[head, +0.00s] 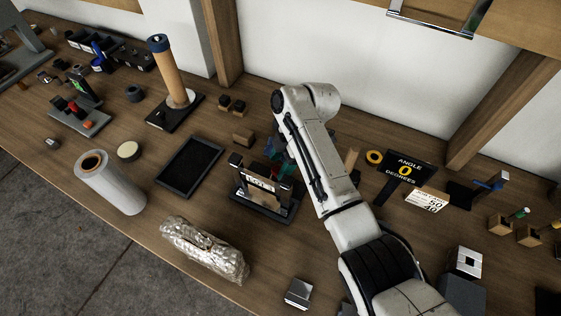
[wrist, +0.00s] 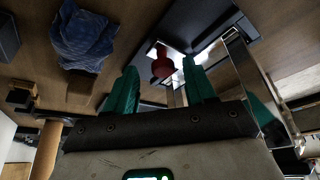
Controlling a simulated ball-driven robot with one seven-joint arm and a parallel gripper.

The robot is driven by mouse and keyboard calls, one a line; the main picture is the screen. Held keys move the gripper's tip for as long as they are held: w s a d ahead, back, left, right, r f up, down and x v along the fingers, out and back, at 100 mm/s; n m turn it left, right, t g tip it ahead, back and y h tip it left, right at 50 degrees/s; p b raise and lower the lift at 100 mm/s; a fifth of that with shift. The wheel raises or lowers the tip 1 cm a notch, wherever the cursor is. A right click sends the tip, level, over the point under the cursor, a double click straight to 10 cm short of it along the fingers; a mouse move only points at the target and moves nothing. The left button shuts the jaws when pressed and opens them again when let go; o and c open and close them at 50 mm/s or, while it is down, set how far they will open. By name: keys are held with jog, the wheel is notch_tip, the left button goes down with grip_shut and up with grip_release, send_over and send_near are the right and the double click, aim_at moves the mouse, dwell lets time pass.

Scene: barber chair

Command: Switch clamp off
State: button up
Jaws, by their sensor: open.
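The device in front of my gripper has a dark base (head: 262,204) and an upright frame with a pale label. It stands mid-table in the head view. In the wrist view a red knob (wrist: 161,65), which looks like the clamp's handle tip, shows between my green fingers, with shiny metal and a dark plate behind it. My gripper (wrist: 161,80) is open, one finger on each side of the knob in the picture. I cannot tell whether they touch it. In the head view my arm hides much of the gripper (head: 276,151) and the clamp's far side.
A foil-wrapped roll (head: 205,250) lies at the near edge, and a white roll (head: 111,183) is at left. A black tray (head: 190,166) is left of the device. An angle sign (head: 406,172) and small blocks are at right. The wrist view shows a blue crumpled bundle (wrist: 84,40).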

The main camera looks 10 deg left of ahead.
jog(key=v, duration=1)
jog(key=shift+b, duration=0.45)
jog(key=shift+w+r, duration=0.15)
